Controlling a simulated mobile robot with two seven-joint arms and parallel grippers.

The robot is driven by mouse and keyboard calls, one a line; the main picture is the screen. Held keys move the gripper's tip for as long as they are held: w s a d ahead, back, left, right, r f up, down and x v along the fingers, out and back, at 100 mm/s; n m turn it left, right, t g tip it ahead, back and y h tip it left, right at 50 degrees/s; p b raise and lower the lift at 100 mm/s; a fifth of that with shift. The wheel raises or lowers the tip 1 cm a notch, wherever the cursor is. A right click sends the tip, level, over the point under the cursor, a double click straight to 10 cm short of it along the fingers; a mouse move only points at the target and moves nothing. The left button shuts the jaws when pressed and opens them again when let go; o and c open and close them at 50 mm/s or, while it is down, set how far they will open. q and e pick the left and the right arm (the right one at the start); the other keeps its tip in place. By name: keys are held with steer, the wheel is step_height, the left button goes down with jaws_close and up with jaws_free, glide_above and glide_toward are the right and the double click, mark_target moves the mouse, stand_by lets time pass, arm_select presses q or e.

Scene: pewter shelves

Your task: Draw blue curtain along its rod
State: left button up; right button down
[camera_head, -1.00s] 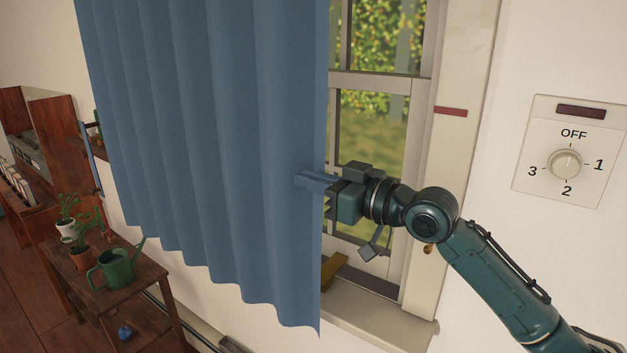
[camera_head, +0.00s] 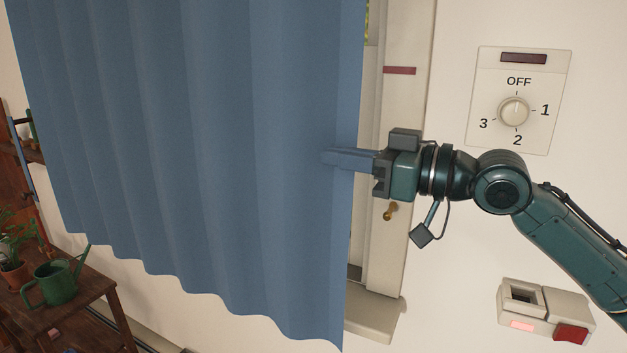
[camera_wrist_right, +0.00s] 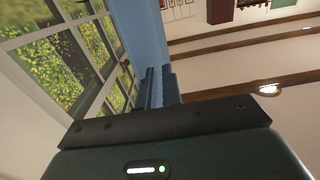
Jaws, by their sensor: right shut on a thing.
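The blue curtain (camera_head: 200,160) hangs in soft folds and covers most of the window in the head view. Its rod is out of view. My right gripper (camera_head: 338,158) is shut on the curtain near its right edge, reaching in from the right. In the right wrist view, the gripper's fingers (camera_wrist_right: 158,88) lie against the blue curtain (camera_wrist_right: 140,35), with the window panes (camera_wrist_right: 70,60) to the left. My left gripper is not in view.
A red mark (camera_head: 400,70) is on the window frame. A dial panel (camera_head: 517,100) and a box with a red button (camera_head: 545,312) are on the right wall. A wooden stand (camera_head: 95,290) with a green watering can (camera_head: 57,281) is at lower left. The sill (camera_head: 375,318) juts out below.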

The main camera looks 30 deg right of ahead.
steer(key=shift+s+d+b, duration=0.3)
steer(key=shift+s+d, duration=0.05)
steer(key=c, duration=1.8)
jaws_free()
steer(key=shift+s+d, duration=0.15)
steer(key=shift+s, duration=0.05)
steer(key=shift+o, duration=1.2)
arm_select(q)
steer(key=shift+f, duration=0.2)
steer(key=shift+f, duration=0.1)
